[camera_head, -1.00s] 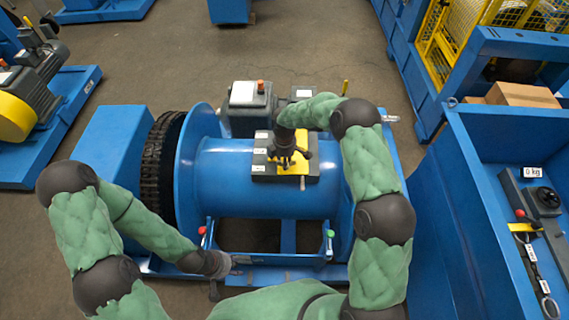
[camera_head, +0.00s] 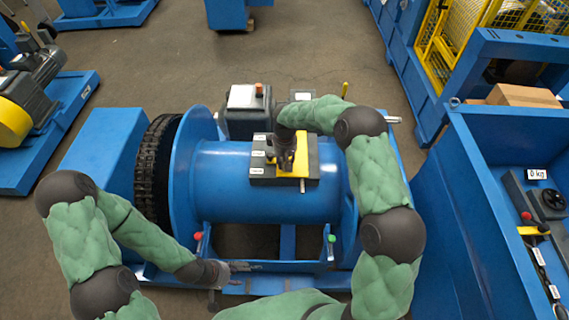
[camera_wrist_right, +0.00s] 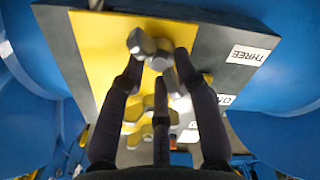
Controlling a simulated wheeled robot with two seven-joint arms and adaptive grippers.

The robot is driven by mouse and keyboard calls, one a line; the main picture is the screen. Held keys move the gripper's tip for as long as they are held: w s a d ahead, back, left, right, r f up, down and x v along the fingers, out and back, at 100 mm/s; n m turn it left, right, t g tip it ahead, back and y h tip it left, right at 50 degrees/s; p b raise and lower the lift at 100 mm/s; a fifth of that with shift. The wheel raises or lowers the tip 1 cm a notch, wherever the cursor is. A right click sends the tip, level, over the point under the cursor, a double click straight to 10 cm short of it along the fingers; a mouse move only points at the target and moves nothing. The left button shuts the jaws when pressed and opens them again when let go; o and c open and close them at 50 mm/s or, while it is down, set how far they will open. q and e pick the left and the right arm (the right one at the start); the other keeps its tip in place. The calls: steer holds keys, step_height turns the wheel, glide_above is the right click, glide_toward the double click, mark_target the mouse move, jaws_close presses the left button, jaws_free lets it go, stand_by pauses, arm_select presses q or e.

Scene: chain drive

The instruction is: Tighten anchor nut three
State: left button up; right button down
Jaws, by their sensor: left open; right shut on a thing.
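My right gripper (camera_wrist_right: 160,62) reaches down onto the dark anchor block (camera_head: 262,182) on the blue drum. Its dark fingers are closed around a silver hex nut (camera_wrist_right: 140,41) at the end of the row nearest the label THREE (camera_wrist_right: 250,54). Part of the nut is hidden by the fingers. More nuts (camera_wrist_right: 134,110) sit farther along the yellow strip (camera_wrist_right: 94,45). In the head view the right gripper (camera_head: 286,166) covers most of the nuts. My left gripper (camera_head: 220,273) is open and empty by the drum frame's front rail, at lower left.
The blue drum (camera_head: 222,180) has a chain wheel (camera_head: 155,165) on its left. A red knob (camera_head: 198,236) and green knob (camera_head: 332,238) stand on the front frame. A blue bin (camera_head: 470,215) at right holds tools and a 0 kg display (camera_head: 536,174).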

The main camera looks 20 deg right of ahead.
steer(key=m, duration=0.2)
steer(key=m+b, duration=0.1)
steer(key=m, duration=0.3)
steer(key=shift+w+d+r+m+b, duration=0.15)
steer(key=shift+d+r+m+b, duration=0.1)
steer(key=shift+m+b, duration=0.1)
steer(key=m, duration=0.3)
steer(key=shift+d+m+b, duration=0.1)
steer(key=shift+m+b, duration=0.15)
steer(key=shift+b, duration=0.15)
steer(key=m, duration=0.3)
steer(key=shift+s+m+b, duration=0.2)
steer(key=shift+m+b, duration=0.2)
steer(key=m+b, duration=0.1)
steer(key=m, duration=0.5)
steer(key=shift+s, duration=0.2)
steer(key=m, duration=0.3)
steer(key=m+b, duration=0.1)
steer(key=m, duration=0.1)
steer(key=shift+s+m, duration=0.2)
steer(key=shift+m, duration=0.2)
steer(key=c, duration=1.2)
jaws_free()
steer(key=shift+s+f, duration=0.1)
steer(key=shift+s, duration=0.05)
